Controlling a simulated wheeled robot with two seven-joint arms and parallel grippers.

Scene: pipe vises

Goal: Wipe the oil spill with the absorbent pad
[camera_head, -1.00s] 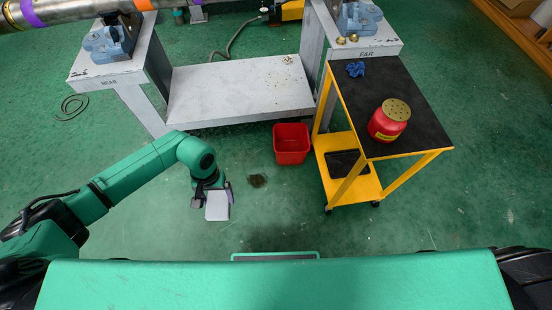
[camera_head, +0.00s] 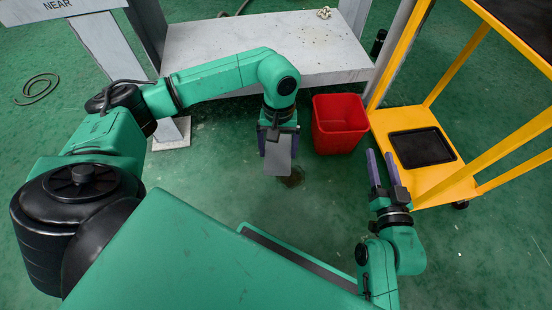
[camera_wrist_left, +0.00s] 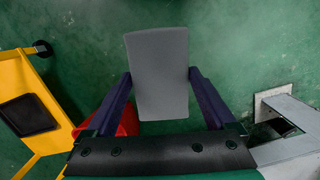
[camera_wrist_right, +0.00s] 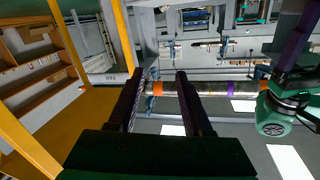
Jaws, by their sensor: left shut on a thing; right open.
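The grey absorbent pad (camera_head: 277,161) is held flat between the fingers of my left gripper (camera_head: 278,135). In the left wrist view the pad (camera_wrist_left: 158,75) fills the space between the two purple fingers. The oil spill (camera_head: 292,179) is a small dark brown patch on the green floor, just beyond the pad's lower right end in the head view and partly hidden by it. I cannot tell how high the pad is above the floor. My right gripper (camera_head: 381,154) is open and empty, to the right of the spill; its spread fingers also show in the right wrist view (camera_wrist_right: 159,72).
A red bin (camera_head: 340,123) stands on the floor right of the left gripper. A yellow cart (camera_head: 440,183) with a black tray (camera_head: 423,147) on its lower shelf is near my right gripper. A grey bench (camera_head: 260,42) stands behind. Floor around the spill is mostly clear.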

